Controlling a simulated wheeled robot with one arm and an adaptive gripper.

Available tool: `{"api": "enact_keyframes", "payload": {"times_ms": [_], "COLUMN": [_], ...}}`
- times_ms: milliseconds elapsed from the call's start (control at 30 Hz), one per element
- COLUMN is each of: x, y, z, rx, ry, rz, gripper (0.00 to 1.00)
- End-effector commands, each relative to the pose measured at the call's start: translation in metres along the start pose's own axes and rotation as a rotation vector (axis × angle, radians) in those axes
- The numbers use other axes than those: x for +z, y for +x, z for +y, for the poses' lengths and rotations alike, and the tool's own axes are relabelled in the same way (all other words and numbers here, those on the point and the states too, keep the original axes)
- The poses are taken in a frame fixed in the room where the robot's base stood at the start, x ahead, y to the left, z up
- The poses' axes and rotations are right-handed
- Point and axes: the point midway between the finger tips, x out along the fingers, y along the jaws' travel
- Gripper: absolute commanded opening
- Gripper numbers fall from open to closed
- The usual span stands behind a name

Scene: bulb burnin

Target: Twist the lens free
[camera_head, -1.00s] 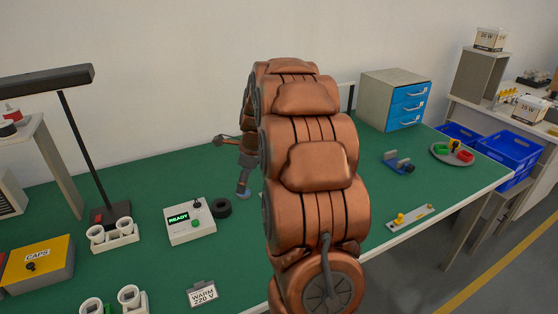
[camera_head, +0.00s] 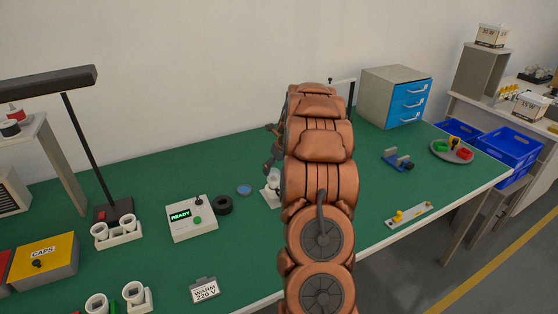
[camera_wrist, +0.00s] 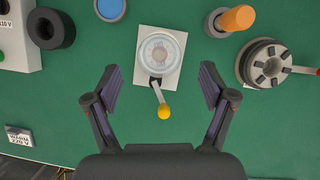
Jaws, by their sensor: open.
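In the wrist view a clear round lens (camera_wrist: 161,51) sits on a pale square base plate (camera_wrist: 145,82) on the green bench. A lever with a yellow knob (camera_wrist: 163,112) sticks out from the base toward my gripper. My gripper (camera_wrist: 161,85) is open and empty, its two fingers apart on either side of the lever, below the lens in the picture. My gripper is mostly hidden behind my arm there.
In the wrist view a black ring (camera_wrist: 51,28) and blue disc (camera_wrist: 110,8) lie left. An orange-topped cylinder (camera_wrist: 237,19) and a slotted round fixture (camera_wrist: 263,64) stand right. In the head view a READY box (camera_head: 191,218) stands left; a blue clamp (camera_head: 398,160) lies right.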

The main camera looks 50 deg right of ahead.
Motion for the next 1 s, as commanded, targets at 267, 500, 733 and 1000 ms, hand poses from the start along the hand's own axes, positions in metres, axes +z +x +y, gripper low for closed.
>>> {"api": "enact_keyframes", "payload": {"times_ms": [267, 500, 733, 1000], "x": [0.0, 0.0, 0.0, 0.0], "y": [0.033, 0.041, 0.041, 0.041], "z": [0.002, 0.001, 0.001, 0.001], "rx": [0.003, 0.0, 0.0, 0.0], "ry": [0.0, -0.001, -0.001, -0.001], "rz": [0.002, -0.001, -0.001, -0.001], "gripper": [0.83, 0.83, 0.74, 0.46]}}
